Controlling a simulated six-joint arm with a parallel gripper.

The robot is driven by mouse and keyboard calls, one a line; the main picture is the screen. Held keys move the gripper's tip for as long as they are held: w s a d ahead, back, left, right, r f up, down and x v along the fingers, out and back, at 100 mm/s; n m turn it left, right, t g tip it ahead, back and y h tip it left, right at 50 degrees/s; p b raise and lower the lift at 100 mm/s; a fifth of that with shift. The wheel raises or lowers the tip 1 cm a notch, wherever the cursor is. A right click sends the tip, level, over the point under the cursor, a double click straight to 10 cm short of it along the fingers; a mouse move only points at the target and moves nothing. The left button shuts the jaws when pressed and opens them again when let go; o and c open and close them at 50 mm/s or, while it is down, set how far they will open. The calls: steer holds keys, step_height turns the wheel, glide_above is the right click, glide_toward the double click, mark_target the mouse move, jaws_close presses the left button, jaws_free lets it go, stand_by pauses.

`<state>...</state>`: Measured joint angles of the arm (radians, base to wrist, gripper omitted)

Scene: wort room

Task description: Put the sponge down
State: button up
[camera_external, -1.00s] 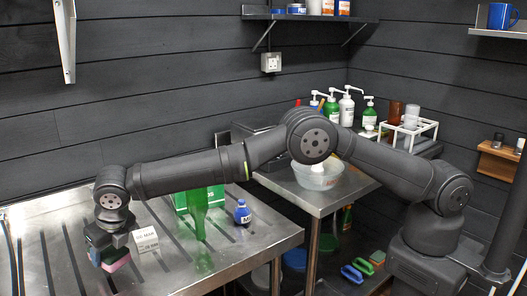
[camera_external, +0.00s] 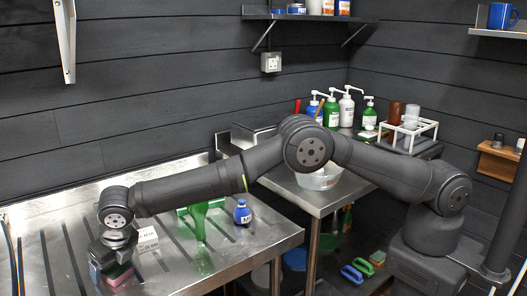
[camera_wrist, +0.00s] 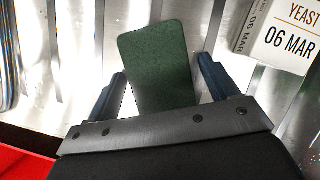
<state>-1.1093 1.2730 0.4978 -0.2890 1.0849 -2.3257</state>
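The sponge, with a dark green face and a pink body (camera_external: 120,277), is low at the front left of the steel table and seems to rest on it. In the wrist view its green face (camera_wrist: 158,65) lies between the two blue fingers of my gripper (camera_wrist: 163,75). A narrow gap shows between each finger and the sponge, so the gripper looks open around it. In the external view my gripper (camera_external: 108,268) points down over the sponge and partly hides it.
A white date-marked box (camera_wrist: 280,35) stands close to the right of the gripper. A red edge (camera_wrist: 25,160) shows lower left in the wrist view.

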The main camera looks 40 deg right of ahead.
mark_target(113, 265)
steer(key=v, duration=1.2)
steer(key=shift+r, duration=0.15)
steer(key=shift+w, duration=0.1)
steer(key=x, duration=1.2)
steer(key=shift+f, duration=0.3)
step_height(113, 265, up, 2)
steer(key=shift+r, duration=0.7)
